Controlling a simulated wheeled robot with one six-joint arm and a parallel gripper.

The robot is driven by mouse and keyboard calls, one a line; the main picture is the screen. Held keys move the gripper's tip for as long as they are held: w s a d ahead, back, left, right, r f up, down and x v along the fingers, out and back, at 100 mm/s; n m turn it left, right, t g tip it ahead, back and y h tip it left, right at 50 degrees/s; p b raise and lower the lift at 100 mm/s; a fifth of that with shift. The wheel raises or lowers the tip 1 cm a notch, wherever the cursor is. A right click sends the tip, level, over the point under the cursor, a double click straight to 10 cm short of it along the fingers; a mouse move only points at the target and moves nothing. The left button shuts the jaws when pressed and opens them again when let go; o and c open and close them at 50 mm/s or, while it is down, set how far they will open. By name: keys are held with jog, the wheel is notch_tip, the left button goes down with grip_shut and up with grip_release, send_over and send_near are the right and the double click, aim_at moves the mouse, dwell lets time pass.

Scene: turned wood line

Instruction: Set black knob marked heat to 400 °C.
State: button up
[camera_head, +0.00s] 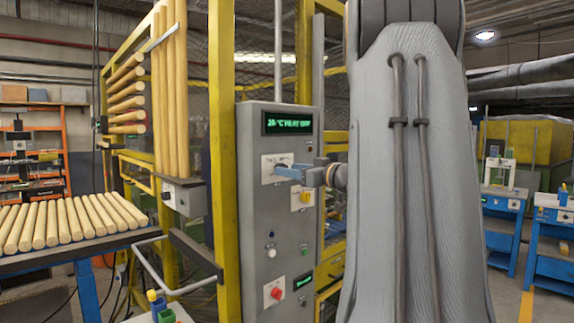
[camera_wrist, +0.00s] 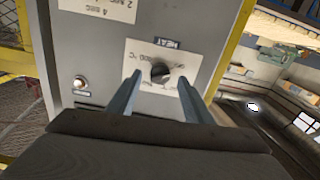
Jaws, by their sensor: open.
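The black heat knob (camera_wrist: 160,72) sits on a white dial plate under a "HEAT" label in the wrist view. The dial figures are mostly too small to read, and which mark the knob points at cannot be told. My gripper (camera_wrist: 160,79) is open, with one blue-grey finger on each side of the knob; contact cannot be told. In the head view my gripper (camera_head: 284,170) reaches the upper dial plate (camera_head: 268,161) from the right and largely hides the knob. The green display (camera_head: 288,123) above seems to read "28 °C HEAT OFF".
The grey control cabinet (camera_head: 255,210) also carries a yellow switch (camera_head: 304,197), a white button (camera_head: 272,253), a red knob (camera_head: 276,293) and a small green button. A yellow post (camera_head: 222,150) stands close at its left. Wooden rods (camera_head: 70,222) lie on a rack further left.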

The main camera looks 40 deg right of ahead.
jog(key=shift+w+a+p, duration=0.1)
jog(key=shift+w+p, duration=0.3)
jog(key=shift+w, duration=0.75)
jog(key=shift+a, duration=0.1)
jog(key=c, duration=1.1)
jog(key=shift+o, duration=0.2)
